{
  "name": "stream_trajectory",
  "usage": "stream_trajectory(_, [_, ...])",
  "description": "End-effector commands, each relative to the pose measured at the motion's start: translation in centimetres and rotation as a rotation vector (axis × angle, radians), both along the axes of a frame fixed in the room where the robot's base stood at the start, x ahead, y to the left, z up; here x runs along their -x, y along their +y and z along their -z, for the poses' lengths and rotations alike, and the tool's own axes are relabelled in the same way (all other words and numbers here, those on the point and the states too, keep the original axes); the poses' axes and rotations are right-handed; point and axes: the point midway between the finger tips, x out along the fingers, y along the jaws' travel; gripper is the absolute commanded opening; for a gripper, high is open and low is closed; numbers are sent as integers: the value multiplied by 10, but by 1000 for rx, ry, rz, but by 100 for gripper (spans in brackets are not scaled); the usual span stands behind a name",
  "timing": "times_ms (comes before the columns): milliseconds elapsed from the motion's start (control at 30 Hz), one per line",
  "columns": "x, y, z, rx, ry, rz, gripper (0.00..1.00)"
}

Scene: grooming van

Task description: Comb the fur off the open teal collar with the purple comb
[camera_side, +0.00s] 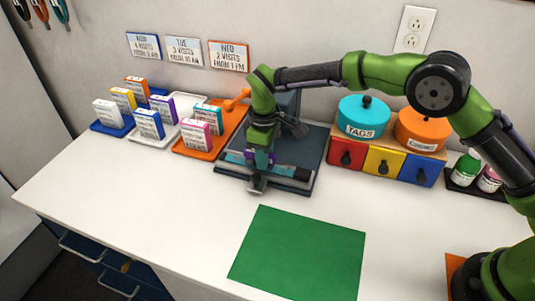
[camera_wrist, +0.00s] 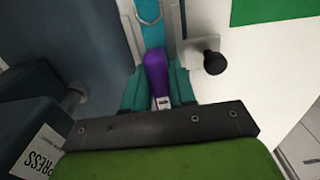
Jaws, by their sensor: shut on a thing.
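My gripper (camera_side: 259,158) is low over the dark press at the back of the counter. In the wrist view its teal fingers (camera_wrist: 157,92) are shut on the purple comb (camera_wrist: 157,72), seen as a rounded purple handle. The comb's teeth are hidden. The teal collar (camera_side: 238,157) lies flat across the front of the press, partly behind my gripper. In the wrist view it is a teal strap (camera_wrist: 151,32) with a metal ring, just beyond the comb. A dark patch (camera_side: 290,171) shows on its right part; I cannot tell if it is fur. Whether comb and collar touch is unclear.
Coloured drawers (camera_side: 383,163) under round tins stand to the right. A green mat (camera_side: 300,253) lies bare in front.

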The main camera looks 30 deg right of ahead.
Motion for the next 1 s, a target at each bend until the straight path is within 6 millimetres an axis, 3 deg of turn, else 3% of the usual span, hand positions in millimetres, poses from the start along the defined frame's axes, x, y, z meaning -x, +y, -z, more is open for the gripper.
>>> stream_trajectory(233, [3,-3,2,1,3,0,1])
stream_trajectory(1000, [-25,25,2,1,-1,-1,1])
